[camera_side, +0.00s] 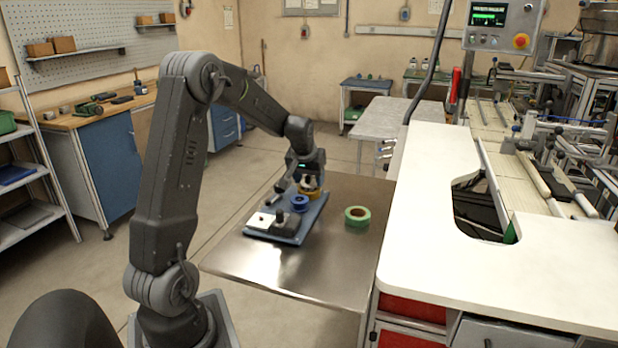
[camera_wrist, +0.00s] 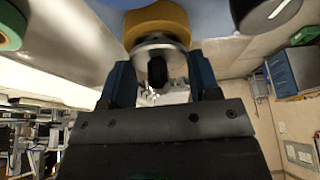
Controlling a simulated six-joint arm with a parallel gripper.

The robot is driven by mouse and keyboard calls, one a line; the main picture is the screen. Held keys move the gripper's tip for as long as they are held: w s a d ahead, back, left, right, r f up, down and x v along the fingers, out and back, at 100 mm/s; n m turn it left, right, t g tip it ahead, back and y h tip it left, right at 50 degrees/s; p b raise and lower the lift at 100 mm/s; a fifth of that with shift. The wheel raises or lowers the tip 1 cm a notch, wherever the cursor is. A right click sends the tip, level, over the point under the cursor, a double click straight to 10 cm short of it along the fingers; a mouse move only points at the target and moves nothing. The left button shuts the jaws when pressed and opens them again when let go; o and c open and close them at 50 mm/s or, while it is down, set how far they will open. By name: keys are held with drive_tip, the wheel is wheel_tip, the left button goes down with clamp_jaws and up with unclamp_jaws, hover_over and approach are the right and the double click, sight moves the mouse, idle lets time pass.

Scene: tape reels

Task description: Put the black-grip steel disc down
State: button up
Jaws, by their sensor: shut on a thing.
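My gripper (camera_wrist: 160,68) is shut on the black grip (camera_wrist: 157,74) of the steel disc (camera_wrist: 144,53), seen between its two blue fingers in the wrist view. The disc lies right against the yellow reel (camera_wrist: 158,20) in that view; whether they touch I cannot tell. In the side view my gripper (camera_side: 305,172) is low over the far end of the blue tray (camera_side: 314,215), at the yellow reel (camera_side: 315,194). The disc is small and mostly hidden there.
A blue reel (camera_side: 299,202), a dark block with a knob (camera_side: 284,226) and a white plate (camera_side: 261,221) are on the tray. A green reel (camera_side: 357,215) lies on the steel table (camera_side: 290,276) to its right. The table's front is clear.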

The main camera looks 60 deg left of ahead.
drive_tip(key=shift+f, duration=0.65)
drive_tip(key=o, duration=1)
drive_tip(key=shift+s+f, duration=0.1)
drive_tip(key=shift+f, duration=0.1)
drive_tip(key=shift+r, duration=0.2)
